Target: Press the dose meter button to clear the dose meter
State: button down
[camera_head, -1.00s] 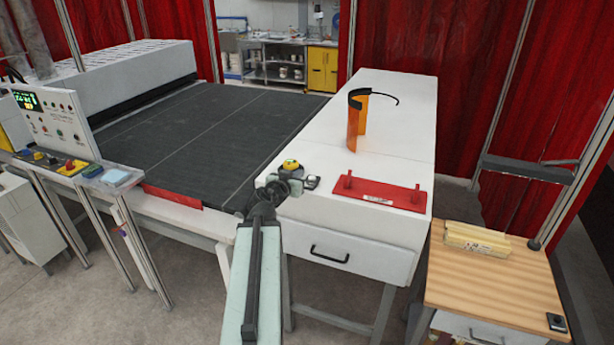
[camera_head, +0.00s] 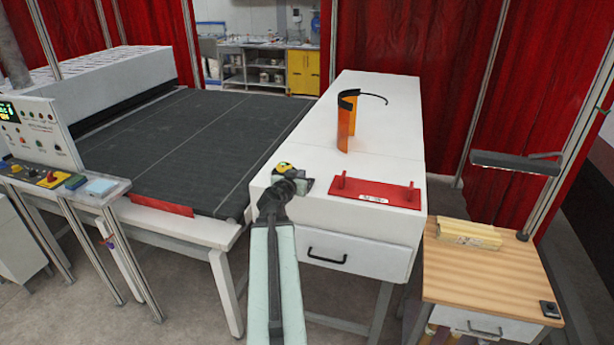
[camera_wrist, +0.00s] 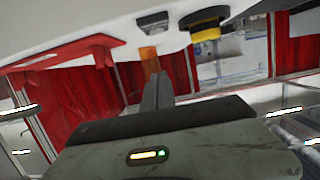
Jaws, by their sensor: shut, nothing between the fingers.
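My gripper (camera_wrist: 159,84) is shut and empty in the wrist view, its fingers pointing away from the camera. In the head view my gripper (camera_head: 285,187) hovers at the near left corner of the white cabinet top. A small grey device (camera_head: 306,184) sits on that corner; it also shows in the wrist view (camera_wrist: 152,23), apart from the fingertips. A yellow-and-black button (camera_head: 284,168) is beside it. A small black box with a pale round spot (camera_head: 550,309) lies on the wooden-topped cabinet. I cannot tell which device is the dose meter.
The white cabinet (camera_head: 385,130) carries a red handled plate (camera_head: 375,192) and an orange visor (camera_head: 347,125). A dark conveyor (camera_head: 190,140) lies left, with a control panel (camera_head: 35,130). A yellowish block (camera_head: 468,233) lies on the wooden top (camera_head: 485,270).

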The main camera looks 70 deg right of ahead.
jog(key=x, duration=0.2)
jog(key=b+x, duration=0.1)
jog(key=x, duration=0.4)
jog(key=shift+w+d+f+b, duration=0.2)
jog(key=shift+w+d+b, duration=0.05)
jog(key=shift+b, duration=0.15)
notch_tip(320, 180, down, 3)
jog(key=shift+s+a+r+b, duration=0.15)
jog(key=shift+r+b, duration=0.1)
jog(key=shift+b, duration=0.9)
jog(key=shift+a+f+b, duration=0.15)
jog(key=shift+f+b, duration=0.4)
jog(key=shift+b, duration=0.1)
jog(key=shift+w+f, duration=0.15)
jog(key=shift+w, duration=0.1)
jog(key=shift+w+a, duration=0.1)
